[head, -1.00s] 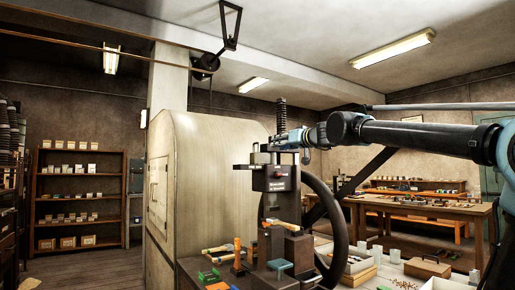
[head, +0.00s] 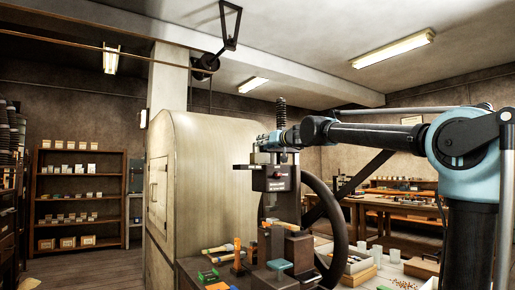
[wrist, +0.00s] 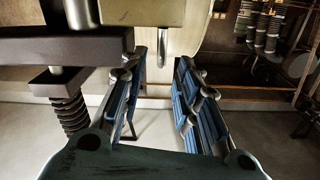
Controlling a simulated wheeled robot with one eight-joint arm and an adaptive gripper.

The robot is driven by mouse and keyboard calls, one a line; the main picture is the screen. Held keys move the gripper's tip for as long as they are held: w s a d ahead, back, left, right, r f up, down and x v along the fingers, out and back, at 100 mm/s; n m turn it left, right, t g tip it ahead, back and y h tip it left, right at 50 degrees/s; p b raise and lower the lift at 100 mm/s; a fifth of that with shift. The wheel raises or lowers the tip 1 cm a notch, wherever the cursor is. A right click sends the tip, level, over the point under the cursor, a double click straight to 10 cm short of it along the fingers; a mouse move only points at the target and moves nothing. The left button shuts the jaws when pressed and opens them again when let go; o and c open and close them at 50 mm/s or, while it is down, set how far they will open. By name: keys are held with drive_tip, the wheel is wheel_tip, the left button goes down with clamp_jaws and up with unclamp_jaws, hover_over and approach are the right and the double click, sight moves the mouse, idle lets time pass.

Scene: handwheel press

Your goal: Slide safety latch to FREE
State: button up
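The handwheel press (head: 283,205) stands on the bench in the head view, with a dark head block (head: 278,179) carrying small labels and a red mark. I cannot tell the safety latch or its setting for sure. My gripper (head: 262,148) is beside the top of the press, below the spring-wrapped screw (head: 280,112). The dark press bar and screw (wrist: 68,100) are close on the left.
The large handwheel (head: 333,225) stands right of the press column. Tools and small blocks (head: 280,265) crowd the bench below. A beige cabinet (head: 215,190) is close behind the press. A pulley (head: 206,62) hangs overhead.

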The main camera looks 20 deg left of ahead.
drive_tip(key=shift+x, duration=3.25)
